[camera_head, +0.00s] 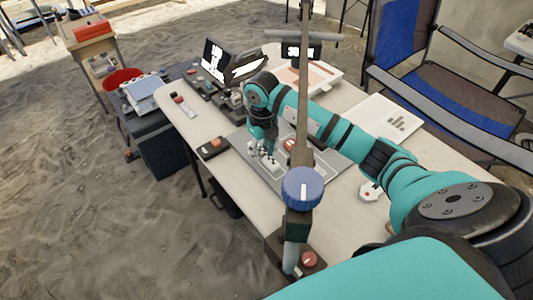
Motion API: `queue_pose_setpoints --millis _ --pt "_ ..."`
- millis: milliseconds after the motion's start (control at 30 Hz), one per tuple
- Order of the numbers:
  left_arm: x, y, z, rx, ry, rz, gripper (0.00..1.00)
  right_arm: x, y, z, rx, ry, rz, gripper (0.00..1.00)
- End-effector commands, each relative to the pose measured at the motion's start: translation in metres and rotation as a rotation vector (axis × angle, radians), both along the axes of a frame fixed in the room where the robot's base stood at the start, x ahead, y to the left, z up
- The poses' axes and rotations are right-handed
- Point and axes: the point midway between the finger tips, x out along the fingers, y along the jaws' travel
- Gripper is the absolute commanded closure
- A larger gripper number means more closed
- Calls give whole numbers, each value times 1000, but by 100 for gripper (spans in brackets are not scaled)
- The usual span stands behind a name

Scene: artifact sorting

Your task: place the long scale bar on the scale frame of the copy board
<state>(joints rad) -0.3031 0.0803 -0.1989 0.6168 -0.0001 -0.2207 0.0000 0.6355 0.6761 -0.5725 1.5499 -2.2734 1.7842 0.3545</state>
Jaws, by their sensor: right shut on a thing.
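The copy board (327,166) is a grey panel lying on the white table. A post with a blue knob stands in front of it and hides its middle. My right gripper (266,157) reaches down over the board's left part, its arm coming in from the right. It is shut on a small black-and-white thing, which looks like the long scale bar; the fingers hide most of it. I cannot tell whether the bar touches the board. The scale frame is not clear at this size. My left gripper is not in view.
A dark box with an orange top (213,147) sits at the table's left edge. Dark devices and screens (222,60) stand at the back. A white sheet (383,122) lies to the right. The blue-knobbed post (302,188) rises at the front. A blue chair (455,85) stands beyond.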

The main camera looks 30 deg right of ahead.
Motion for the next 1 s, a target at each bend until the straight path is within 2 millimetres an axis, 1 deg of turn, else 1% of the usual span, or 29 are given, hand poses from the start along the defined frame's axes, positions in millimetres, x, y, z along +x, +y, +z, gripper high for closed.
queue_pose_setpoints --millis 67,167,200,300,400,667,800,833,967,1000 --pt "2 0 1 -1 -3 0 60 1 -5 0 0 1 -1 100" --pt "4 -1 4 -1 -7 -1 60 4 -18 -1 -2 3 -4 100" --pt "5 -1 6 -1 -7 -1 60 3 -16 -10 1 6 0 100" --pt "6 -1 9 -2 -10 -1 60 3 -15 -26 1 4 0 100" --pt "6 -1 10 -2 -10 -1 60 4 -16 -35 0 2 0 100" --pt "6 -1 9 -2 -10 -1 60 4 -16 -37 -2 0 1 100" --pt "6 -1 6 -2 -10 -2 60 4 -16 -42 -1 0 0 100" --pt "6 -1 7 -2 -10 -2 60 4 -16 -40 -1 0 0 69" --pt "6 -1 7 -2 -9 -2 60 4 -16 -40 -1 0 0 52" --pt "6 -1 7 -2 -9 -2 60 4 -16 -40 -1 0 0 50"
